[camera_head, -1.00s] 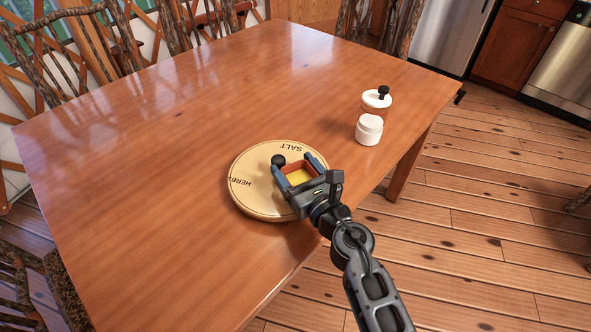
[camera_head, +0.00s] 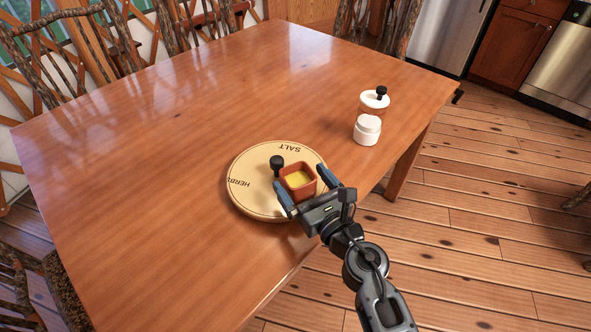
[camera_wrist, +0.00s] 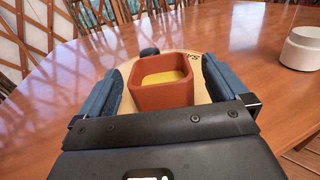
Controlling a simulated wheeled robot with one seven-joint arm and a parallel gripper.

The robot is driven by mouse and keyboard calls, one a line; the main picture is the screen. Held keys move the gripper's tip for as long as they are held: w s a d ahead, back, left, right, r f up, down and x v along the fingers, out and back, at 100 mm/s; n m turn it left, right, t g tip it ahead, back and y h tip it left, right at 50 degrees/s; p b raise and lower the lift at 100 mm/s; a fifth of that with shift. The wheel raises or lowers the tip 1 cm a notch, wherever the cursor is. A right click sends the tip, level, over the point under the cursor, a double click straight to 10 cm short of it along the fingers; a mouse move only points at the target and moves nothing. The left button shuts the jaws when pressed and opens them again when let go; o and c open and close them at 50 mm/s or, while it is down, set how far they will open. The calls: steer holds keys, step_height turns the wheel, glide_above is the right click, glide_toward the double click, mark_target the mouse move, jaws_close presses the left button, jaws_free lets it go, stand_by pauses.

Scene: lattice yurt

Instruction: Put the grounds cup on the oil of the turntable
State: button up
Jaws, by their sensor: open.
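A square terracotta cup (camera_head: 298,183) with yellow contents stands upright on the near right part of the round, pale turntable (camera_head: 248,203). I see no label on the cup to confirm that it is the grounds cup. The turntable shows SALT at the far side and HERBS at the left; no OIL label is visible, and the cup and gripper cover part of the surface. My gripper (camera_head: 302,178) is open at the cup's near side. In the wrist view the cup (camera_wrist: 163,92) sits between the spread fingers, with gaps on both sides.
A black knob (camera_head: 277,162) rises from the turntable close behind the cup. A white jar (camera_head: 367,131) and a white-lidded pot with a black knob (camera_head: 375,100) stand toward the table's right edge. The left and far parts of the wooden table (camera_head: 150,150) are clear.

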steer(key=v, duration=0.8)
steer(key=shift+s, duration=0.1)
steer(key=s+d+m+t+h, duration=0.1)
steer(key=s+d+m+h, duration=0.1)
steer(key=s+d+m, duration=0.35)
steer(key=s+d+m+h, duration=0.1)
steer(key=s+d+m, duration=0.1)
steer(key=s+m, duration=0.65)
steer(key=s+d+m+t+h, duration=0.1)
steer(key=s+d+m+h, duration=0.1)
steer(key=s+d+m, duration=0.35)
steer(key=s+d+r+m+g+h, duration=0.1)
steer(key=s+r+m, duration=0.3)
steer(key=s+m, duration=0.4)
steer(key=s+d+r+m+g+h, duration=0.1)
steer(key=s+d+r+m+h, duration=0.2)
steer(key=s+m, duration=0.5)
step_height(320, 180, up, 2)
steer(key=d+m, duration=0.1)
steer(key=m, duration=0.6)
steer(key=shift+s+d+r+h, duration=0.15)
steer(key=shift+s+d+h, duration=0.15)
steer(key=shift+s+h, duration=0.1)
